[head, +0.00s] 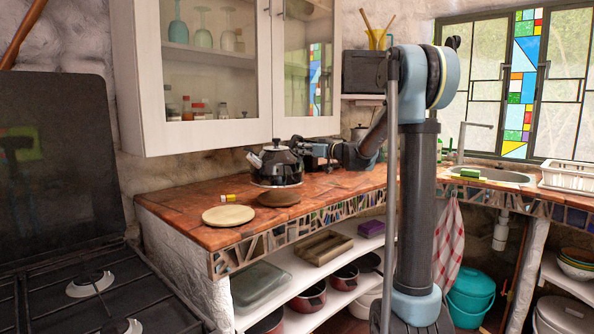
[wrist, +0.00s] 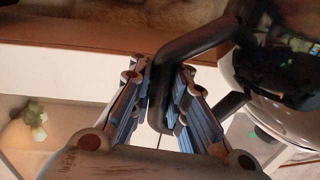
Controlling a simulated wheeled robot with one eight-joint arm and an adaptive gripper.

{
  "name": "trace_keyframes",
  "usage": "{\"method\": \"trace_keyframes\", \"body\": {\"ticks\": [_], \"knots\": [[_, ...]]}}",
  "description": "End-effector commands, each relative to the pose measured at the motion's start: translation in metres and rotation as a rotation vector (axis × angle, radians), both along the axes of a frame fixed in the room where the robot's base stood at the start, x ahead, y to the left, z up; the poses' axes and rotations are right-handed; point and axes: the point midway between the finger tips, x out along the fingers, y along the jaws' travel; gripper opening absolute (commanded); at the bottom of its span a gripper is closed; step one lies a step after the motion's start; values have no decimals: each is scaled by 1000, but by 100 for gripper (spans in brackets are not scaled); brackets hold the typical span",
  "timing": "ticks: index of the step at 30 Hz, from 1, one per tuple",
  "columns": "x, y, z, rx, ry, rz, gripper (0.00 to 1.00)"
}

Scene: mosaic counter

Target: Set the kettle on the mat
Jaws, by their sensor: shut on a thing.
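The shiny black kettle (head: 276,168) is upright over the back of the tiled counter, its spout to the left. I cannot tell whether its base touches the counter. My gripper (head: 303,149) is at its right side. In the wrist view my gripper (wrist: 163,105) is shut on the kettle's dark handle (wrist: 190,42), which runs between the fingers; the kettle's glossy body (wrist: 275,75) fills the right. A round beige mat (head: 228,215) lies near the counter's front left. A round dark brown disc (head: 278,198) lies just in front of the kettle.
A small yellow-labelled item (head: 236,198) lies behind the beige mat. A white wall cabinet (head: 210,75) hangs above the kettle. A black stove (head: 95,285) is left of the counter. A sink (head: 495,175) and white dish rack (head: 570,173) are at the right.

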Motion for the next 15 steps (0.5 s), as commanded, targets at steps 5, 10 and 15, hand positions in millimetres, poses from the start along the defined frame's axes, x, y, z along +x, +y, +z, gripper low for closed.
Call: {"method": "trace_keyframes", "body": {"ticks": [5, 10, 15], "knots": [[1, -3, -14, 3, 2, -3, 0], [1, -4, -25, 3, 2, -4, 0], [1, -5, -45, 3, 2, -5, 0]]}}
